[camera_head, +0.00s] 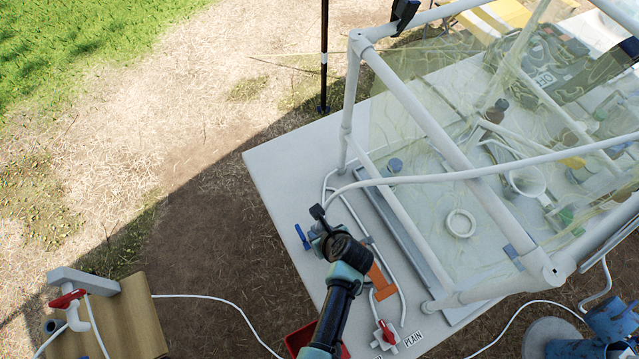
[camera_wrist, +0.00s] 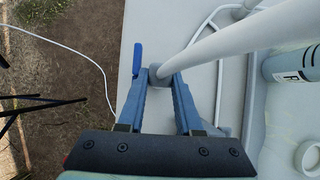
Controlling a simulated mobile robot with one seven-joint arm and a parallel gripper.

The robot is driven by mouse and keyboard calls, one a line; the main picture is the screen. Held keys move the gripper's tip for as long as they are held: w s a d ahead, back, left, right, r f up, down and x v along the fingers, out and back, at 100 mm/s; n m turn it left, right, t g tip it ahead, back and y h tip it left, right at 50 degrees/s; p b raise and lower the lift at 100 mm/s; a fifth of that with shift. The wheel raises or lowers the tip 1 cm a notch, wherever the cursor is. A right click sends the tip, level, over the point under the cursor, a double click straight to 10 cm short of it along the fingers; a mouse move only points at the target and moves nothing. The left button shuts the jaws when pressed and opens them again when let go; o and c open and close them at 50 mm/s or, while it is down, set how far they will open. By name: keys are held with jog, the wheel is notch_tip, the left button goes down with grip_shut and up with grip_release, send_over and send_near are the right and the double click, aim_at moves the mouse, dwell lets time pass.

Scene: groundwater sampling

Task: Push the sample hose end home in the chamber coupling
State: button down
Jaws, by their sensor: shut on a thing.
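The white sample hose (camera_head: 430,178) arcs from the right across the framed, clear-film chamber (camera_head: 415,110) to my gripper (camera_head: 320,230). In the wrist view, my gripper (camera_wrist: 160,84) has its two blue fingers closed on a grey collar at the hose end. The hose (camera_wrist: 235,42) leads from there to the upper right. A blue lever (camera_wrist: 137,58) stands just left of the fingertips, and the lever also shows in the head view (camera_head: 302,237). I cannot make out the coupling's mouth or whether the hose end is seated; the fingers and hose hide that spot.
The pale table (camera_head: 285,165) has bare room left of the chamber. A red-handled valve (camera_head: 387,332), a "PLAIN" label (camera_head: 413,339) and a red tray (camera_head: 300,340) are near its front edge. Thin white tubing runs beside my arm. A wooden stand (camera_head: 130,320) is lower left.

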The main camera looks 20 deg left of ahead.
jog(key=shift+f+b, duration=0.6)
jog(key=shift+f, duration=0.3)
jog(key=c, duration=0.5)
grip_release()
jog(key=p+v, duration=0.1)
jog(key=v, duration=1.2)
